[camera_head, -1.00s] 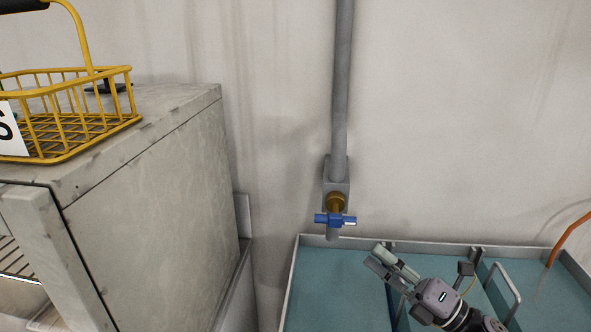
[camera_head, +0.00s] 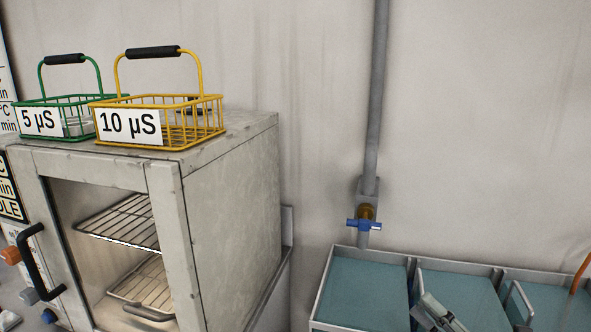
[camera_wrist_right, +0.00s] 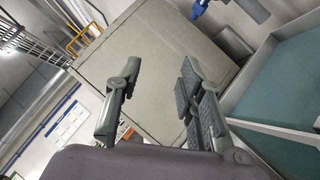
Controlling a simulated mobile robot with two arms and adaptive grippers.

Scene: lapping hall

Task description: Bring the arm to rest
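My right gripper (camera_head: 432,306) shows at the bottom of the head view, over the blue-lined trays and partly cut off by the frame edge. In the right wrist view its two fingers (camera_wrist_right: 160,68) stand apart with nothing between them. The grey side of the oven cabinet fills the space beyond the fingers. My left gripper is in neither view.
A blue-handled tap (camera_head: 364,225) hangs above the trays (camera_head: 365,290).

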